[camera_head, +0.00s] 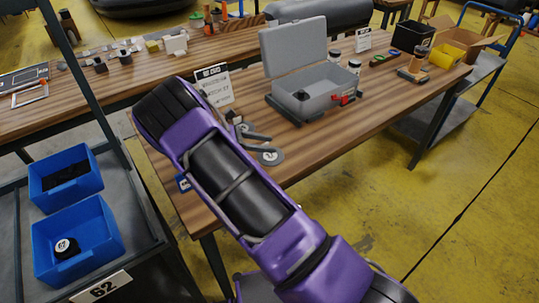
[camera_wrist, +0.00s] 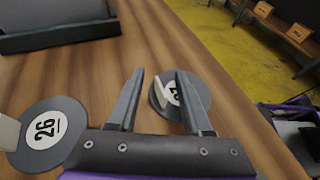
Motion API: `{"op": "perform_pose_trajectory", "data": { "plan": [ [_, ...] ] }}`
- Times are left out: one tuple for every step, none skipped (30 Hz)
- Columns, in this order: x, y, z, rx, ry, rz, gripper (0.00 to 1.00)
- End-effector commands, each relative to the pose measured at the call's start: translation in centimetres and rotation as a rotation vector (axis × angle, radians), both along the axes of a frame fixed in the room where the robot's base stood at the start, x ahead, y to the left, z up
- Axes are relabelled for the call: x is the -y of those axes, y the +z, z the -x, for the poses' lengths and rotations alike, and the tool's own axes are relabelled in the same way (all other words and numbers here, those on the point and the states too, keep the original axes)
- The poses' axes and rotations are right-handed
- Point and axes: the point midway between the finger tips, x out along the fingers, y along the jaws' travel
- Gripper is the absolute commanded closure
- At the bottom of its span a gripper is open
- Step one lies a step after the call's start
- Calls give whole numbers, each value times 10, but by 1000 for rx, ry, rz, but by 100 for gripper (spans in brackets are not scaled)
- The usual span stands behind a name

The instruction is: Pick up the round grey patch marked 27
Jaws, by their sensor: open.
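A round grey patch (camera_wrist: 202,94) with a white label lies flat on the wooden table in the wrist view. My right finger crosses it and hides part of its number, so I cannot fully read it. It also shows in the head view (camera_head: 271,158), near the table's front edge. My gripper (camera_wrist: 160,73) is open and empty, with bare wood and the patch's left part between its fingers. In the head view my gripper (camera_head: 264,142) sticks out from behind my purple arm. A second grey patch marked 26 (camera_wrist: 45,134) lies left of my fingers.
An open grey toolbox (camera_head: 308,95) stands on the table (camera_head: 350,128) beyond my fingertips. A sign (camera_head: 214,86) stands behind my gripper. Blue bins (camera_head: 75,240) sit on a shelf at left. The table edge is right of the patch in the wrist view.

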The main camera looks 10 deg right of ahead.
Motion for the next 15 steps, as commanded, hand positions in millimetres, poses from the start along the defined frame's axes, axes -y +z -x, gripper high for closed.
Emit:
{"op": "perform_pose_trajectory", "data": {
  "plan": [
    [5,-2,0,-1,-1,1,50],
    [7,-3,0,-1,0,1,50],
    [8,-3,0,-1,0,0,50],
    [9,-4,0,-1,1,0,50],
    [9,-4,0,-1,1,0,50],
    [9,-4,0,-1,1,0,50],
    [9,-4,0,-1,1,0,50],
    [9,-4,0,0,1,0,50],
    [9,-4,0,0,1,0,50],
    [9,-4,0,0,1,0,50],
    [9,-4,0,0,1,0,56],
    [9,-4,0,0,1,0,63],
    [9,-4,0,0,1,0,68],
    [9,-4,0,0,1,0,74],
    [9,-4,0,0,1,0,81]
  ]
}}
